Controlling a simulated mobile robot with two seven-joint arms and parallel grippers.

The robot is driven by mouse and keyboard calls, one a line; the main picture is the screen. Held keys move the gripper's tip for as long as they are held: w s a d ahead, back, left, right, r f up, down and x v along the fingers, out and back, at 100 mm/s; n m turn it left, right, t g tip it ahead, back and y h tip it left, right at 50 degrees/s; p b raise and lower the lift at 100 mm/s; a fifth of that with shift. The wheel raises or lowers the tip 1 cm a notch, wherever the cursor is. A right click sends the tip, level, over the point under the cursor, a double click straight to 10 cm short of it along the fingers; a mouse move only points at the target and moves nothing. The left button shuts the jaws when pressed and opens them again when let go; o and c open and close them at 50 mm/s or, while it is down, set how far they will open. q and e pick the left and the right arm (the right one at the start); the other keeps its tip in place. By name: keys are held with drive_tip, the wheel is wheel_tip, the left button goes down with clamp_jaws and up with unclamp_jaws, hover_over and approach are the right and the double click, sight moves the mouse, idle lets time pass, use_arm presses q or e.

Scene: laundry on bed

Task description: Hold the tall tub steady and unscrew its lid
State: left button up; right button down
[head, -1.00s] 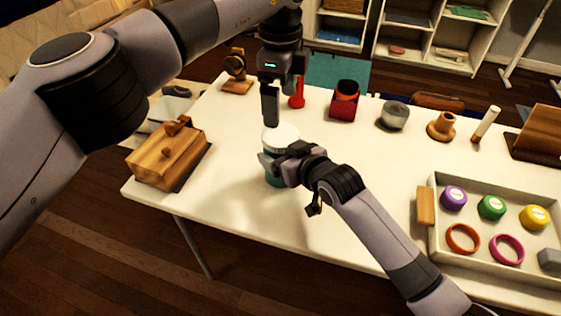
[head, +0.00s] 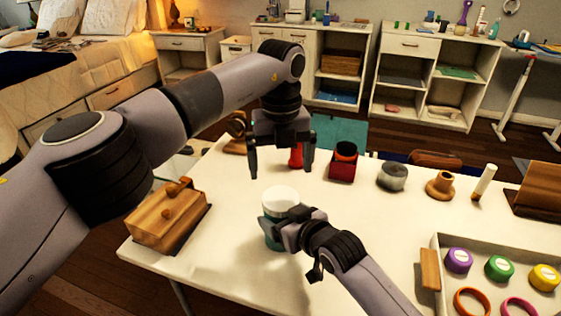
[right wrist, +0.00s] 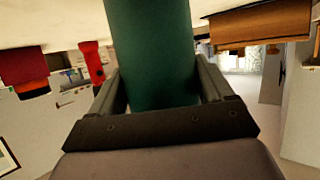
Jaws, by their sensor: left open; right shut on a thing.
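The tall tub (head: 272,235) is teal with a white lid (head: 280,198). It stands upright on the table, with the lid on top. My right gripper (head: 292,225) is shut on the tub's side, below the lid. In the right wrist view the teal tub (right wrist: 150,55) sits between the two fingers. My left gripper (head: 282,172) is open and empty, pointing down above and just behind the lid. Its fingers are spread and apart from the lid.
On the white table (head: 225,260) a wooden box (head: 165,220) stands left. A red object (head: 296,157), a red box (head: 343,162), a grey jar (head: 392,177) and a wooden piece (head: 440,185) stand behind. A tray (head: 437,245) with colored lids and rings is at right.

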sight(280, 198)
use_arm(q)
drive_tip(key=m, duration=1.5)
drive_tip(key=shift+m, duration=0.4)
drive_tip(key=m, duration=1.2)
drive_tip(key=shift+m, duration=0.3)
drive_tip(key=m, duration=0.4)
drive_tip(key=shift+f, duration=4.05)
